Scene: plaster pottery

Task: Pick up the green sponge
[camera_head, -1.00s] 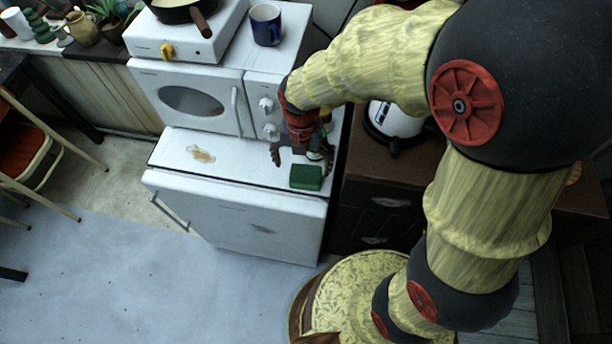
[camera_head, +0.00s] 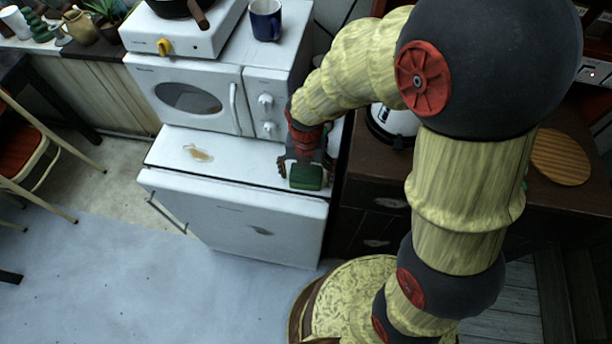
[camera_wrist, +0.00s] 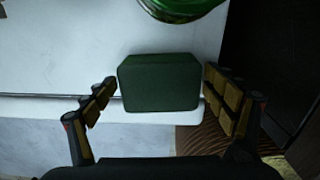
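The green sponge (camera_head: 306,177) lies on the white top of the low appliance, near its front right edge. In the wrist view the sponge (camera_wrist: 159,83) is a dark green block between my two fingers. My gripper (camera_head: 305,170) is low over the sponge with its fingers open on either side. The wrist view shows my gripper (camera_wrist: 157,95) with a gap left of the sponge and a very narrow gap or contact at the right; I cannot tell which.
A green round object (camera_wrist: 180,8) is close behind the sponge. A microwave (camera_head: 196,98) stands behind on the same appliance (camera_head: 235,172), and a brown stain (camera_head: 198,153) marks its top at left. A dark cabinet (camera_head: 375,200) with a kettle (camera_head: 393,125) is at right.

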